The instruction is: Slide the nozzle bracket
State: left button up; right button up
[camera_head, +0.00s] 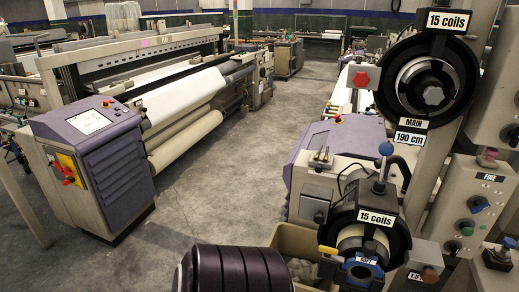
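No part labelled as a nozzle bracket can be picked out for certain. At the right, a large black yarn feeder (428,86) carries a "15 coils" label, with "MAIN" and "190 cm" labels below it. A smaller black feeder (368,236), also labelled "15 coils", sits lower and nearer. A blue knob (386,149) stands on a metal stem above the smaller feeder. A small blue part (361,271) with a label and a yellow lever (328,250) are at its front. Neither of my grippers shows in the head view.
A purple loom control cabinet (95,150) with a screen stands at the left, beside a white fabric roll (185,98). A grey control panel (468,205) with knobs is at the right. A dark ribbed cylinder (235,270) and a tan bin (292,240) are in front. The concrete aisle (245,150) is clear.

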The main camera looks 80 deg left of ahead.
aim_at(320, 160)
jog(key=u, duration=2.05)
